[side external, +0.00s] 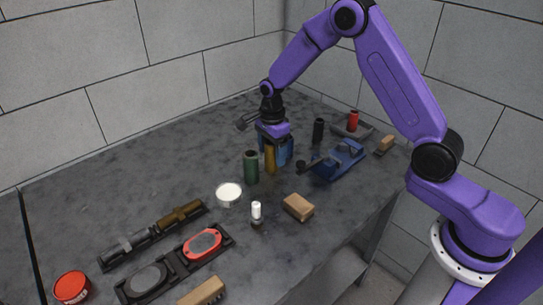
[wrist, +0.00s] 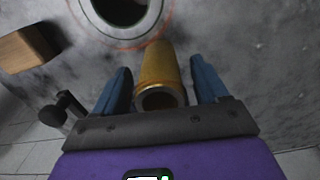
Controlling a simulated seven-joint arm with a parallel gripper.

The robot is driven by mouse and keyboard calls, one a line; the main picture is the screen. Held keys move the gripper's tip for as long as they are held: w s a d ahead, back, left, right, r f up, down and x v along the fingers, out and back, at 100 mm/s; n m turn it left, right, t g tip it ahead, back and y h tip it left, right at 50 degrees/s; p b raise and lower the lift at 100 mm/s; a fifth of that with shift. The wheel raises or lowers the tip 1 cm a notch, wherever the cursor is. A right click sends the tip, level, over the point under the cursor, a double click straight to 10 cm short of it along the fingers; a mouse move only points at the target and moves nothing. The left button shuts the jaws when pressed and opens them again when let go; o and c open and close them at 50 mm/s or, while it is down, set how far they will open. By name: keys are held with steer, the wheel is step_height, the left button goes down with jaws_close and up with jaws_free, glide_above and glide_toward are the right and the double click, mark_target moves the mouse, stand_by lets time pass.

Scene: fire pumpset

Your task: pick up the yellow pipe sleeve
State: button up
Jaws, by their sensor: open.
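The yellow pipe sleeve (side external: 270,158) stands upright on the grey worktop, just right of a dark green cylinder (side external: 251,167) in the side view. My gripper (side external: 276,152) is lowered at the sleeve, its blue fingers partly beside and behind it. In the wrist view the sleeve (wrist: 158,75) shows its hollow end and lies between my gripper's two fingers (wrist: 160,70). A gap shows on each side, so the fingers appear not to touch it. The sleeve's upper part is partly hidden in the side view.
A blue vise (side external: 338,160) stands close on the right, with a black cylinder (side external: 318,131) behind it. A white round tin (side external: 229,194), a small white-topped bottle (side external: 256,213) and a wooden block (side external: 298,207) are in front. The far left worktop is clear.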

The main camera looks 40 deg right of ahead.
steer(key=c, duration=1.3)
jaws_close()
steer(key=shift+r, duration=0.15)
